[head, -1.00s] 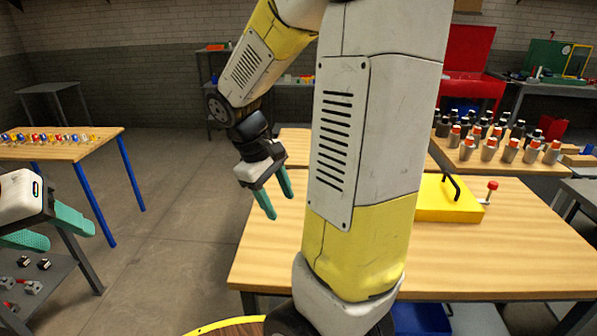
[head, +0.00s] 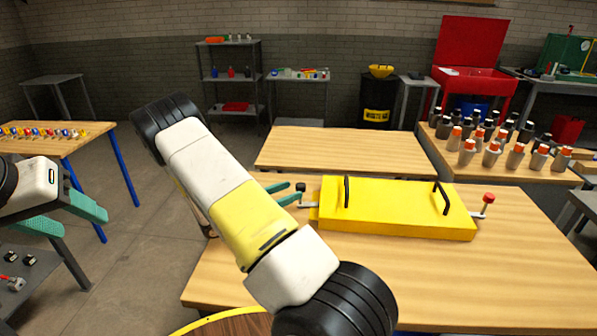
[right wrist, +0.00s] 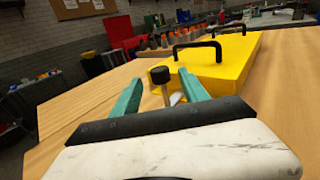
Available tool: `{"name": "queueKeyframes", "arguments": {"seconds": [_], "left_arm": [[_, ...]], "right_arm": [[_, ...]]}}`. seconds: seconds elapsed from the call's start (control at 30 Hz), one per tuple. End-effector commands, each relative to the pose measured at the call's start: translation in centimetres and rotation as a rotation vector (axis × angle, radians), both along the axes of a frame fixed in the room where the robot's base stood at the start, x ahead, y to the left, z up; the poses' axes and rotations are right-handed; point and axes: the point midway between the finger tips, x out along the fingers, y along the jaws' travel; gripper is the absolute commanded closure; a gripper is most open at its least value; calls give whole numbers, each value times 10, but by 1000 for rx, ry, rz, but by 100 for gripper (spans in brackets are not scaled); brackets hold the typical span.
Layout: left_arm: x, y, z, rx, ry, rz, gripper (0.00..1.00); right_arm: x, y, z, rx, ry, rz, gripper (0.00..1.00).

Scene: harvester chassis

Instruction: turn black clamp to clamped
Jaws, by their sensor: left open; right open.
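The black clamp (head: 300,187) is at the left end of the yellow box (head: 395,203), its black knob on a short metal stem. In the right wrist view, the black knob (right wrist: 160,75) stands upright between the spread teal fingers, with a gap to each side; I cannot tell how far it is in depth. My right gripper (head: 294,191) is open beside the box's left end, partly hidden behind my own arm. It also shows in the right wrist view (right wrist: 159,84). My left gripper (head: 72,216) is open and empty at the far left, away from the box.
A red-knobbed clamp (head: 488,199) is at the box's right end. Two black handles (head: 441,198) rise from its lid. The wooden table (head: 480,275) is clear in front. A further table (head: 345,150) stands empty behind, and several bottles stand on a table at right.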

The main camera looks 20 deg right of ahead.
Motion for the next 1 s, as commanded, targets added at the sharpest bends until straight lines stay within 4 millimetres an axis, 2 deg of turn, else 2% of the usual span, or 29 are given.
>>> {"name": "queueKeyframes", "arguments": {"seconds": [0.17,0.5,0.67,0.9,1.0], "left_arm": [[0,0,0,0,0,0,48],[0,0,0,0,-1,0,48],[0,0,0,0,0,0,48],[0,0,0,0,0,0,48],[0,0,0,0,0,0,48]], "right_arm": [[3,-18,0,-8,3,2,48],[11,-67,0,-4,1,1,48],[13,-76,0,-4,1,3,48],[13,-76,0,-4,1,3,48],[13,-76,0,-4,1,3,67]]}}
